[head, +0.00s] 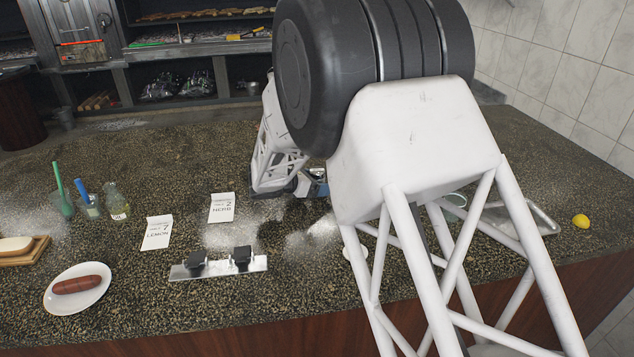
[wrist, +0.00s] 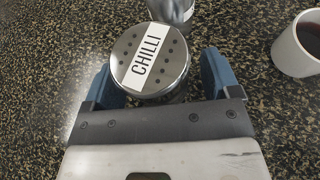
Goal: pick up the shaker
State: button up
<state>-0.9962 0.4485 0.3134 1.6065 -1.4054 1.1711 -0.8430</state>
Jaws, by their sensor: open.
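A shaker (wrist: 150,60) with a round silver, perforated lid and a white label reading CHILLI stands on the speckled counter in the wrist view. My gripper (wrist: 161,78) is open, with one blue finger on each side of the shaker's lid; I cannot tell whether either touches it. Another silver metal object (wrist: 170,10) shows just beyond the shaker, cut off by the frame's top edge. In the head view my gripper (head: 316,183) is partly seen behind my arm, and I cannot make out the shaker there.
A white mug (wrist: 298,48) of dark liquid stands right of the shaker. On the counter are cards reading LEMON (head: 157,232) and HERB (head: 222,208), a metal strip with black blocks (head: 218,267), a sausage plate (head: 62,303), a tray (head: 545,222) and a lemon (head: 581,221).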

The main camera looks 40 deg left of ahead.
aim_at(317, 170)
jog(key=c, duration=0.9)
jog(key=shift+r, duration=0.2)
jog(key=shift+r, duration=1.55)
jog(key=s+d, duration=0.3)
jog(key=d, duration=0.1)
jog(key=s+d+r, duration=0.1)
jog(key=s+d, duration=0.2)
jog(key=s, duration=0.1)
jog(key=s+d, duration=0.4)
jog(key=shift+d+r, duration=0.3)
